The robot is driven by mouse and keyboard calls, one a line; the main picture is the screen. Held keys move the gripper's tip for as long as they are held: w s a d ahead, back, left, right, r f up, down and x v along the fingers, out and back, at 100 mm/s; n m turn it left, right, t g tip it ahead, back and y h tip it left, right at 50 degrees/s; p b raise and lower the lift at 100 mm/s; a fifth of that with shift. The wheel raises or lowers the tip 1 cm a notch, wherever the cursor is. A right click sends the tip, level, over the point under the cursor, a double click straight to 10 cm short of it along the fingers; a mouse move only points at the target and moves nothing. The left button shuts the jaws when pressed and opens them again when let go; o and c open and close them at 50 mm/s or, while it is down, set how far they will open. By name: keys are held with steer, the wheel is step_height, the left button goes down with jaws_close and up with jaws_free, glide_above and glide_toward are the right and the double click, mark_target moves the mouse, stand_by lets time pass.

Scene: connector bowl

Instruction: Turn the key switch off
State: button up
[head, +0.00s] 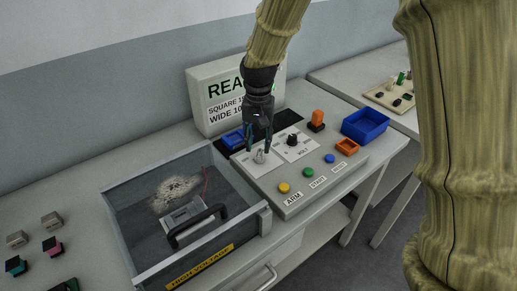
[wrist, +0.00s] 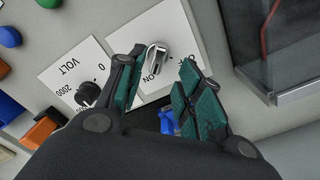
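The silver key switch (wrist: 155,57) sits on a white label plate (wrist: 187,32) on the control panel. In the wrist view its elongated handle lies beside lettering that looks like "ON"; another label is partly hidden by a finger. The key switch also shows in the head view (head: 260,157), small, between the fingertips. My gripper (head: 260,151) is open and points down over it. In the wrist view the fingers of my gripper (wrist: 160,65) stand apart, one on each side of the key. I cannot tell whether either finger touches it.
A black VOLT knob (head: 292,140) is close to the right of the gripper. Yellow (head: 284,187), green (head: 308,173) and blue (head: 330,158) buttons line the panel front. A clear-walled high-voltage box (head: 137,241) stands left; a sign box (head: 205,95) stands behind.

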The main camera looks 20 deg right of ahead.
mark_target(259, 152)
steer(key=shift+s+f, duration=0.1)
steer(key=shift+f, duration=0.5)
steer(key=shift+s+f, duration=0.4)
steer(key=shift+f, duration=0.15)
steer(key=shift+w+d+f, duration=0.1)
steer(key=shift+w+f, duration=0.15)
steer(key=shift+f, duration=0.4)
steer(key=shift+s, duration=0.1)
steer(key=shift+r, duration=0.1)
jaws_close()
